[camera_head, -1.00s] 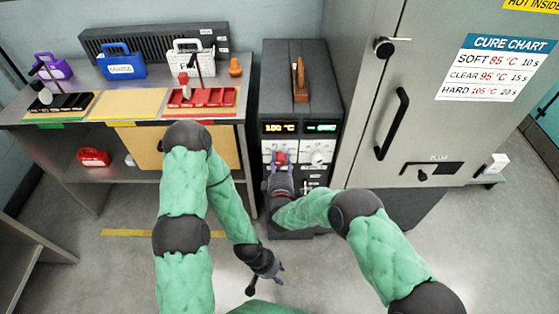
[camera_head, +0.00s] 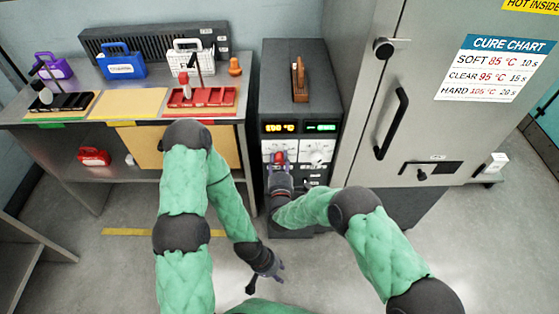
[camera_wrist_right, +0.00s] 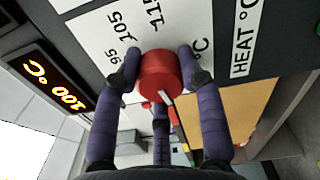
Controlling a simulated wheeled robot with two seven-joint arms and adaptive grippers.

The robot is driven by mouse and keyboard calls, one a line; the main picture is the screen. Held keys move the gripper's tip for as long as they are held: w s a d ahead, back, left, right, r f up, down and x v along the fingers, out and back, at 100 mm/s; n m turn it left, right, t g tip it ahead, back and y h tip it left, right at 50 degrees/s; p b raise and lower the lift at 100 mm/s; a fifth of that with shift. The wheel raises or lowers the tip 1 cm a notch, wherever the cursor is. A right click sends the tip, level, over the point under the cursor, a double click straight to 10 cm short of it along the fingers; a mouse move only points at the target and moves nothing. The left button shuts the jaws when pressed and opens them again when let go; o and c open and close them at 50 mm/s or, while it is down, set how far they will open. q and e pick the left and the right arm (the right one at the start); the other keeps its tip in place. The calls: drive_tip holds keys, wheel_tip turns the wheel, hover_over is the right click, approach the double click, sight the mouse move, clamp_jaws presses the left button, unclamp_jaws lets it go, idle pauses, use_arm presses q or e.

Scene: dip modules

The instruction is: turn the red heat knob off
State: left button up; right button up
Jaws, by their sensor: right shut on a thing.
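The red heat knob (camera_wrist_right: 160,75) sits on a white dial plate (camera_wrist_right: 97,38) marked 95, 105 and 115, with a label reading HEAT °C. My right gripper (camera_wrist_right: 161,78) is shut on the knob, its purple fingers on either side of it in the right wrist view. In the head view the red knob (camera_head: 279,157) shows at the tip of my right gripper (camera_head: 279,162), on the front of the dark machine (camera_head: 302,85). The machine's orange display (camera_wrist_right: 42,83) reads 100 °C. My left gripper (camera_head: 268,275) hangs low over the floor, open and empty.
A white knob (camera_head: 317,157) sits right of the red one, below a green display (camera_head: 321,127). A grey cabinet (camera_head: 430,130) stands close on the right.

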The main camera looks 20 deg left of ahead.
drive_tip(key=shift+d+f, duration=0.2)
drive_tip(key=shift+d, duration=0.1)
drive_tip(key=o, duration=1.1)
drive_tip(key=shift+d, duration=0.1)
drive_tip(key=shift+o, duration=0.2)
drive_tip(key=shift+w+r, duration=0.1)
drive_tip(key=shift+r, duration=0.05)
drive_tip(key=v, duration=1.2)
